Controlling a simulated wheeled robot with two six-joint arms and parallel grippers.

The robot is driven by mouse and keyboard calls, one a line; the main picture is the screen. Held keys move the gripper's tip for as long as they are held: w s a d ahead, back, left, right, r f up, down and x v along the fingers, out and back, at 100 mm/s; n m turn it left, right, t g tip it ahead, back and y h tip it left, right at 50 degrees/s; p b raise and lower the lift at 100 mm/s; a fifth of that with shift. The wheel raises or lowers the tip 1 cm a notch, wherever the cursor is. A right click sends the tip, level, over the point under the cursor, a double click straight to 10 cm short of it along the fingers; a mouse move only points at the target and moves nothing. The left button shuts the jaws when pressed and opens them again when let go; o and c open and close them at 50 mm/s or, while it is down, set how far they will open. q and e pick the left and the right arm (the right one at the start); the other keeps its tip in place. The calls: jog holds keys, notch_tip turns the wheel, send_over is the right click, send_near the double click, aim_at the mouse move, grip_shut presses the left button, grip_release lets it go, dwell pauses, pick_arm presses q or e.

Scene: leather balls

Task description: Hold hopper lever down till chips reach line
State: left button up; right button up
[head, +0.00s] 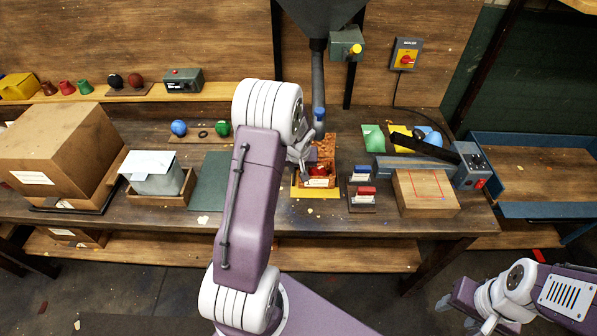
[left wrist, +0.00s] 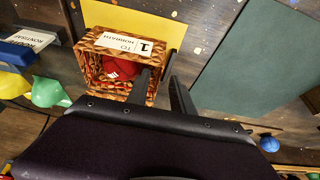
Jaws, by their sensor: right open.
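The dark hopper (head: 318,18) hangs at the top of the head view. Below stands an open brown-patterned box (head: 327,146) with a white label and a red item (head: 317,170) inside. The left wrist view shows the box (left wrist: 88,72) and the red item (left wrist: 122,71) too; no fill line is discernible. My right gripper (head: 457,312) is open and empty, low at the right.
The box stands on a yellow mat (head: 301,192). A green mat (head: 210,178) and a cardboard box (head: 58,150) are to the left. A yellow-button box (head: 346,44) is beside the spout.

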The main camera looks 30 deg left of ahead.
pick_arm(q)
jog(key=v, duration=0.4)
dwell(0.4)
